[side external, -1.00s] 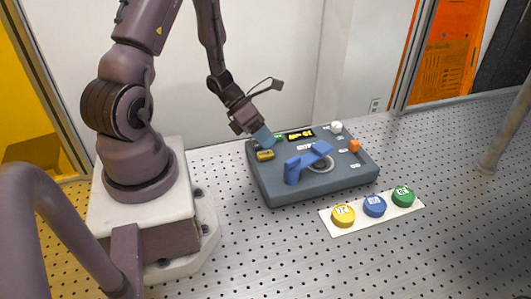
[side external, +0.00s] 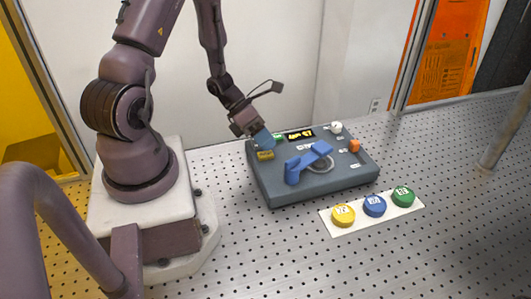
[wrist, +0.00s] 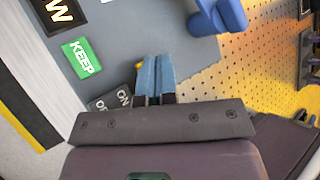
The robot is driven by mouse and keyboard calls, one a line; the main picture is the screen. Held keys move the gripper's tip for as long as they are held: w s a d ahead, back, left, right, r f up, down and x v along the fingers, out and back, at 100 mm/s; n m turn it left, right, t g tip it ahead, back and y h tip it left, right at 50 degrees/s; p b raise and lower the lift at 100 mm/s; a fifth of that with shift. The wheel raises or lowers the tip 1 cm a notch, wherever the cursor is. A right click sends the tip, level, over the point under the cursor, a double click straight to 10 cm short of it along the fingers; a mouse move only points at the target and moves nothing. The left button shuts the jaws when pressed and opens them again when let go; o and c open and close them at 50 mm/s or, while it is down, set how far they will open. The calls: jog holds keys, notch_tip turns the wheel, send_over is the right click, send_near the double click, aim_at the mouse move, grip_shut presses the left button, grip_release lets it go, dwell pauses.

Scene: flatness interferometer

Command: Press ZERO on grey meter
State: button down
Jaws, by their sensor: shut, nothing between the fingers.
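The grey meter (side external: 320,188) is a flat slate-grey box on the perforated table. A small yellow button (side external: 265,155) sits on its left end; its lettering is too small to read. My gripper (side external: 267,146) is shut and empty, its blue fingertips pointing down just above or at this button; I cannot tell if they touch. In the wrist view, the shut fingers (wrist: 156,62) cover most of the button, and only a sliver of yellow (wrist: 139,66) shows.
A white strip (side external: 376,221) with yellow, blue and green round pieces lies in front. Bare table surrounds them.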

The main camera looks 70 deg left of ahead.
jog(key=shift+f, duration=0.55)
dwell(0.7)
jog(key=shift+r, duration=0.9)
jog(key=shift+r, duration=2.5)
